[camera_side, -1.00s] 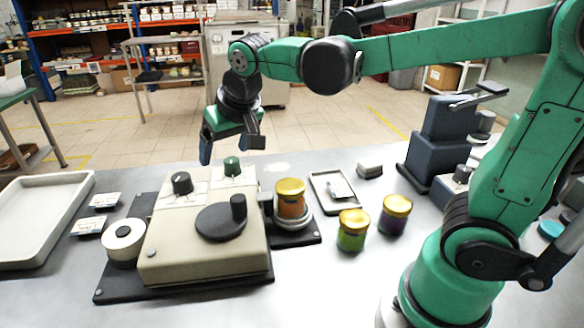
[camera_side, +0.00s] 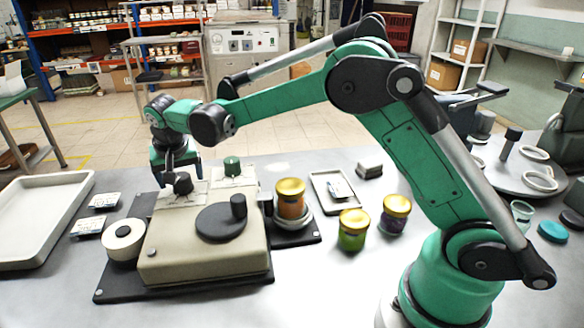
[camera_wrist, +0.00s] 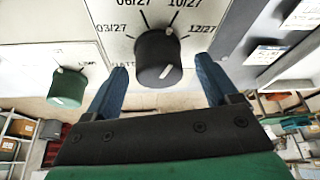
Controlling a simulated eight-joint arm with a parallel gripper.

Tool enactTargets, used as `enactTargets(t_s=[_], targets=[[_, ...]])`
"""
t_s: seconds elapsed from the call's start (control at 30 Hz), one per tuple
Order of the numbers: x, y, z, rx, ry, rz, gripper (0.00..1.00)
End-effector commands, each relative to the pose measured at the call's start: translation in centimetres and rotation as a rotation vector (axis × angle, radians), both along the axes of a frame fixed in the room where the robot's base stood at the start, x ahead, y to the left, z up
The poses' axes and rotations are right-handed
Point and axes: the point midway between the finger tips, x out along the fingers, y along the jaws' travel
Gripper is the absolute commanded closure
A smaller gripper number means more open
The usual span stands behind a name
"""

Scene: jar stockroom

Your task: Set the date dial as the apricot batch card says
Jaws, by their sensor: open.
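The black date dial (camera_side: 183,184) is on the sloped top of the beige machine (camera_side: 205,250). In the wrist view, the dial (camera_wrist: 158,60) has 03/27, 06/27, 10/27 and 12/27 around it. A white mark shows on its face and another at its upper right edge, towards 10/27; I cannot tell the exact setting. My gripper (camera_side: 178,172) is open above the dial; in the wrist view its blue fingers (camera_wrist: 162,88) stand apart on both sides of it. Small cards (camera_side: 104,201) (camera_side: 88,227) lie left of the machine; their writing is unreadable, so I cannot tell which is apricot.
A green knob (camera_side: 232,166) sits right of the dial. An orange jar (camera_side: 290,205) stands in the machine's holder. Green (camera_side: 353,232) and purple (camera_side: 394,217) jars stand to the right, near a small tray (camera_side: 318,185) with a card. A white tray (camera_side: 30,262) lies left.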

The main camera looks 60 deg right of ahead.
Motion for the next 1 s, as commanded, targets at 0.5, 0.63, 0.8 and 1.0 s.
enactTargets(t_s=[0.5,0.63,0.8,1.0], targets=[[0.13,-0.09,-0.44,0.000,0.000,0.001,0.76],[0.12,-0.10,-0.43,0.000,0.000,0.001,1.00],[0.12,-0.11,-0.42,0.000,0.000,0.014,1.00],[0.15,-0.10,-0.40,0.001,-0.001,0.084,1.00]])
